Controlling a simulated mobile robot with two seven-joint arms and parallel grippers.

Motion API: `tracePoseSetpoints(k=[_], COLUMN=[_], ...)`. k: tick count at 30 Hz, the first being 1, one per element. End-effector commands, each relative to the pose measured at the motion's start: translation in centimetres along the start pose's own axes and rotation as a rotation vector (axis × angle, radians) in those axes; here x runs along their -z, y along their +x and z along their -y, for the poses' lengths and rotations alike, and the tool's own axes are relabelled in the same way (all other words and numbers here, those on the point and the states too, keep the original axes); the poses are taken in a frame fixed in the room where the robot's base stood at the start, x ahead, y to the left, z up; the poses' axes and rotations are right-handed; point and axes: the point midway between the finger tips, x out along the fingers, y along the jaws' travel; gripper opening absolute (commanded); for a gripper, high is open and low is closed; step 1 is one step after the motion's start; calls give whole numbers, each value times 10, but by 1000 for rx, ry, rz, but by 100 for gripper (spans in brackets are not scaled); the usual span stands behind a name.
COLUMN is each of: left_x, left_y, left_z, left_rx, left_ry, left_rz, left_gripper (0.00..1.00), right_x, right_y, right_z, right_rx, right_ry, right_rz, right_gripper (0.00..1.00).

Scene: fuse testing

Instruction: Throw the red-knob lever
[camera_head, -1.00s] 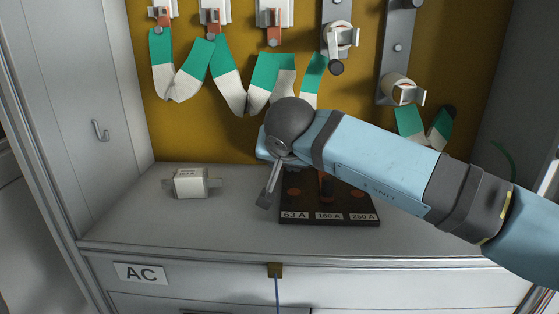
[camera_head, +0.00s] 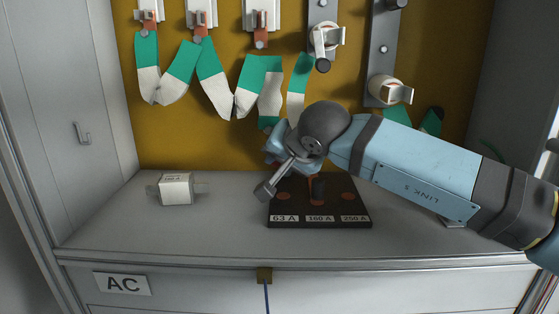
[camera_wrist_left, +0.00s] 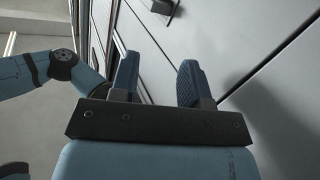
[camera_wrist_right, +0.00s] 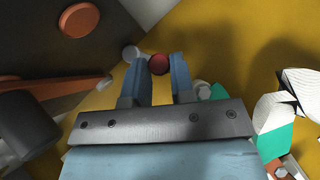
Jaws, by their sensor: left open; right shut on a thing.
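The red knob (camera_wrist_right: 159,64) shows as a small round red end between the two fingers of my right gripper (camera_wrist_right: 162,66) in the right wrist view. The fingers are closed around it. In the head view my right gripper (camera_head: 274,155) is above the left part of the fuse board, in front of the yellow back wall. Its fingertips and most of the lever are hidden behind my wrist there. My left gripper (camera_wrist_left: 158,78) is open and empty in front of grey panels.
A dark board (camera_head: 320,219) labelled 63 A, 160 A and 250 A lies on the grey shelf (camera_head: 430,245). A white fuse (camera_head: 176,189) lies left of it with free room around. Green-white strips (camera_head: 210,75) and fuse holders (camera_head: 386,92) are on the back wall.

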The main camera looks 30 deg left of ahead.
Motion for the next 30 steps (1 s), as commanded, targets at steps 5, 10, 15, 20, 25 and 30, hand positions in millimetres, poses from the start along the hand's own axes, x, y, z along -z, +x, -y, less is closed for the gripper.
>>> tracePoseSetpoints(k=[5,10,15,20,25,30], left_x=[0,0,0,2,12,28], left_y=[0,0,0,0,-1,-3], left_z=[0,0,0,0,-2,-4], left_rx=[0,-1,-1,-1,2,9], left_ry=[0,0,0,0,3,-4], left_rz=[0,-1,-2,-4,-29,-84], left_gripper=[43,43,43,43,43,43], right_x=[0,0,0,0,2,3], right_y=[0,0,0,-2,-24,-63], right_z=[0,0,0,0,1,1], right_rx=[-1,-1,-1,0,0,0], right_ry=[0,-1,-1,-2,-3,-4], right_rz=[1,0,0,0,-2,-2], right_gripper=[0,48,49,49,49,49])
